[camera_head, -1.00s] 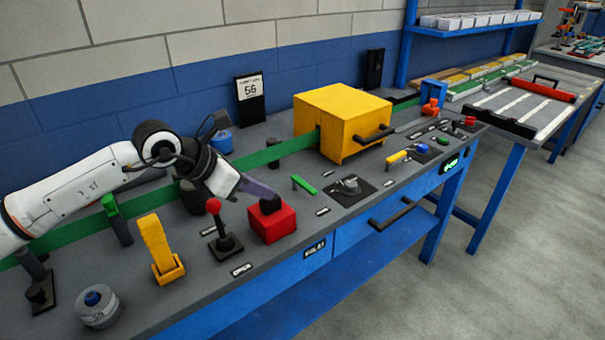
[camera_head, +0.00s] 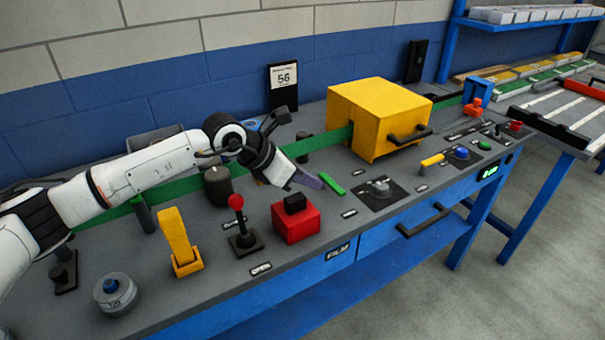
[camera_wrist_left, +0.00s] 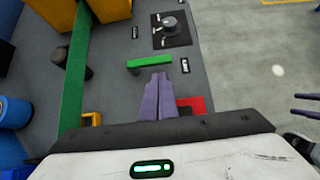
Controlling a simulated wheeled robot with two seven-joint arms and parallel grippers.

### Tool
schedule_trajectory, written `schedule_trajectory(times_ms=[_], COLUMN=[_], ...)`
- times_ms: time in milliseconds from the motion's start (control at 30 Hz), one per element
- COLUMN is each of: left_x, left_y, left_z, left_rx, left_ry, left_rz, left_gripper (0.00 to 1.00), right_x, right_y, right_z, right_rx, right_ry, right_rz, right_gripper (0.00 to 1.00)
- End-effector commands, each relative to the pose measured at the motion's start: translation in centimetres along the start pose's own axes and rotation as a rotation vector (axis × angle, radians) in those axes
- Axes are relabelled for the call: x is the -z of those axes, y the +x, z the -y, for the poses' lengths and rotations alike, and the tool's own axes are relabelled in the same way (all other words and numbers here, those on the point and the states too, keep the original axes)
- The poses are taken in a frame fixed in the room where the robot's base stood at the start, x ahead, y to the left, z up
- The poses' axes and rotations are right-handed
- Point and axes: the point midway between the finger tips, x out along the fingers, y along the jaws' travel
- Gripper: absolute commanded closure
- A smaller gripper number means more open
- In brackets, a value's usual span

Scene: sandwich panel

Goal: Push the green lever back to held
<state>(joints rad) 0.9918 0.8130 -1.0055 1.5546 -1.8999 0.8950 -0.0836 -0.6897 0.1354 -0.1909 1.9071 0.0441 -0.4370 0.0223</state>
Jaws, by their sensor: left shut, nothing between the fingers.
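The green lever (camera_head: 332,184) is a short green bar on the grey panel top, between the red box and the grey knob. It also shows in the left wrist view (camera_wrist_left: 150,62), lying crosswise just beyond the fingertips. My left gripper (camera_head: 315,184) is shut and empty, its purple fingers close to the left end of the lever in the head view. In the left wrist view my left gripper (camera_wrist_left: 160,77) points at the lever's right part; I cannot tell whether they touch. My right gripper (camera_wrist_left: 306,105) shows at the right edge there, two fingers apart.
The red box (camera_head: 296,222) with a black top stands in front of the left gripper. A red-knobbed joystick (camera_head: 239,225) and a yellow lever (camera_head: 180,243) stand to its left. The grey knob (camera_head: 380,187) and the yellow cabinet (camera_head: 375,120) are to the right.

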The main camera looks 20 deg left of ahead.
Motion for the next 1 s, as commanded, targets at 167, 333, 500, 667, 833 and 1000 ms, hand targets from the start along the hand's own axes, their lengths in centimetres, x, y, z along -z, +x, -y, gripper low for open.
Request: schedule_trajectory(times_ms=[167, 333, 500, 667, 833, 1000], left_x=[-0.1, 0.0, 0.0, 0.0, -0.1, -0.4], left_y=[3.1, 4.7, 5.1, 5.0, 5.1, 5.6], left_z=[0.1, 0.0, 0.0, 0.0, 0.0, 0.1], left_rx=[0.001, 0.000, 0.000, 0.000, 0.000, 0.003], left_ry=[-0.001, 0.000, 0.001, 0.001, 0.001, 0.003], left_rz=[0.000, -0.001, 0.001, 0.001, 0.001, 0.000], left_gripper=[1.00, 1.00, 1.00, 1.00, 1.00, 1.00], right_x=[0.9, 1.0, 1.0, 0.9, 0.7, 0.5], right_y=[-0.2, -0.2, -0.2, -0.2, -0.3, -0.1], right_z=[0.0, 0.0, 0.0, 0.0, 0.0, 0.0], right_rx=[-0.001, 0.000, 0.000, 0.000, 0.000, 0.000], right_ry=[-0.002, -0.002, -0.002, -0.001, -0.001, -0.001], right_rz=[-0.013, -0.014, -0.013, -0.011, -0.008, -0.007], right_gripper=[0.53, 0.53, 0.53, 0.53, 0.53, 0.53])
